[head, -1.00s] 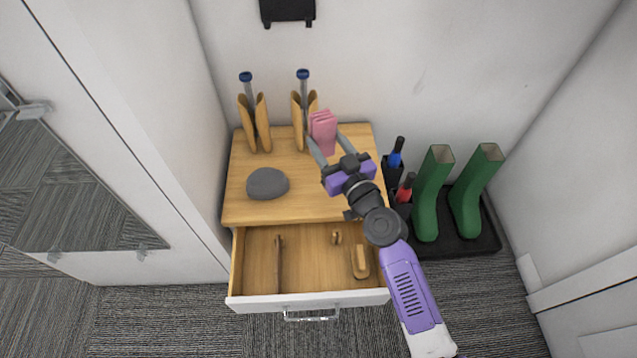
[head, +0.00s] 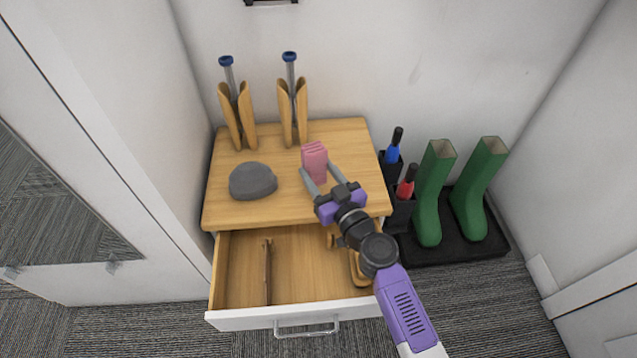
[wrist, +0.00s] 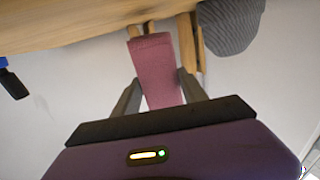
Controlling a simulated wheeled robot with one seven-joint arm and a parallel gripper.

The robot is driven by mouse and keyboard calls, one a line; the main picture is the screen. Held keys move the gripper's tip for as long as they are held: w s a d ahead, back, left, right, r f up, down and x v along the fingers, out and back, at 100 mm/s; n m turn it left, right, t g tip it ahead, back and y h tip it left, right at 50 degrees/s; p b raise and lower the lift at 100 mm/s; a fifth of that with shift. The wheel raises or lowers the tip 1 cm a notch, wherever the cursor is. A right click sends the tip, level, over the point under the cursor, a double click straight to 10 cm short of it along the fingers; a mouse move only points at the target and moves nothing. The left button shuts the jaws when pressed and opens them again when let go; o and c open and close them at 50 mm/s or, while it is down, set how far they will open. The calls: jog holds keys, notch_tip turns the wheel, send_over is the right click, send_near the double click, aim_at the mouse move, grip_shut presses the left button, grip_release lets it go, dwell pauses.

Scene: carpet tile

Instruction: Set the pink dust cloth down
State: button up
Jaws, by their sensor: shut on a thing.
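The pink dust cloth (head: 315,161) is a folded pink block in the head view, above the right part of the wooden cabinet top (head: 222,208). My gripper (head: 314,182) is shut on it, with one grey finger on each side. In the wrist view the cloth (wrist: 157,70) stands between the two grey fingers (wrist: 158,95), near the wooden top's edge. I cannot tell whether the cloth's lower end touches the top.
A grey dome-shaped thing (head: 253,182) sits left on the top. Two wooden holders (head: 238,115) (head: 293,110) with blue-capped rods stand behind. The drawer (head: 300,270) below is open. Green boots (head: 430,195) stand on a black tray (head: 455,247) at right.

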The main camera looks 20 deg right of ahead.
jog(key=shift+f+b, duration=0.5)
jog(key=shift+f, duration=0.65)
jog(key=shift+f, duration=0.2)
jog(key=o, duration=1.2)
jog(key=shift+r, duration=0.2)
jog(key=shift+s+d+b, duration=0.15)
jog(key=shift+s+b, duration=0.15)
jog(key=shift+s, duration=1.7)
jog(key=shift+s+d+b, duration=0.2)
jog(key=shift+s+b, duration=0.05)
jog(key=shift+s, duration=1.75)
jog(key=shift+s+d+b, duration=0.15)
jog(key=shift+s+b, duration=0.15)
jog(key=shift+s, duration=1.7)
